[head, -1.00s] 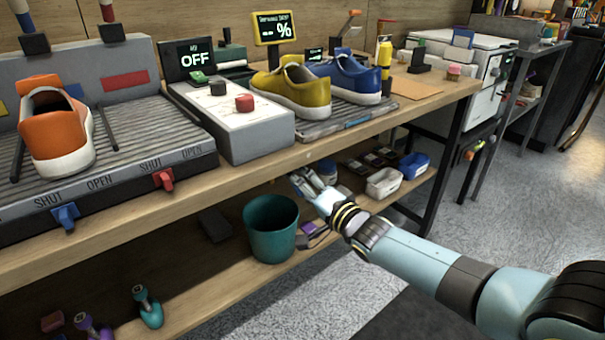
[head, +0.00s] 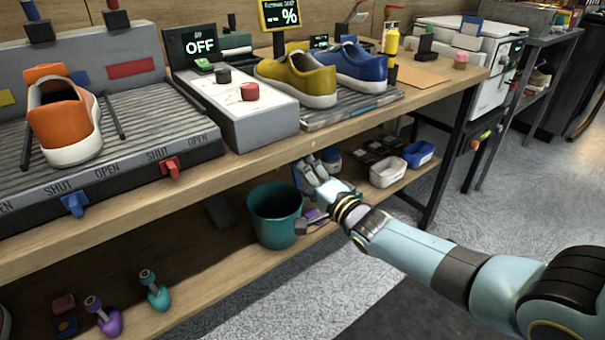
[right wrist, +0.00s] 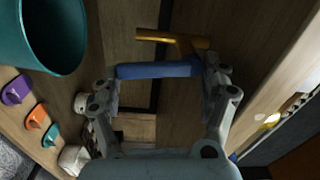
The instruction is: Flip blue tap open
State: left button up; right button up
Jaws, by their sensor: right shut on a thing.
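The blue tap (head: 74,202) hangs on the front edge of the grey ribbed tray (head: 145,110), below a SHUT label, with OPEN to its right. My right gripper (head: 307,172) is well to the right of the tap, low in front of the bench, above and right of the teal bucket. In the right wrist view, my right gripper (right wrist: 160,72) is shut on a blue bar (right wrist: 158,70), with an orange piece (right wrist: 170,40) beyond it. I cannot tell whether the two are joined. My left gripper is not in view.
A red tap (head: 170,166) hangs further right on the tray. An orange sneaker (head: 66,120) sits on it. The teal bucket (head: 275,220) stands on the lower shelf. The wooden bench edge (head: 270,150) runs above my right gripper. Front floor space is clear.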

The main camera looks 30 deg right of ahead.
jog(key=o, duration=1.4)
jog(key=shift+s+f, duration=0.2)
jog(key=shift+f, duration=0.35)
jog(key=shift+o, duration=0.7)
jog(key=shift+w+d, duration=0.1)
jog(key=shift+r, duration=0.1)
jog(key=shift+r, duration=0.1)
jog(key=s, duration=1.2)
jog(key=shift+d, duration=0.4)
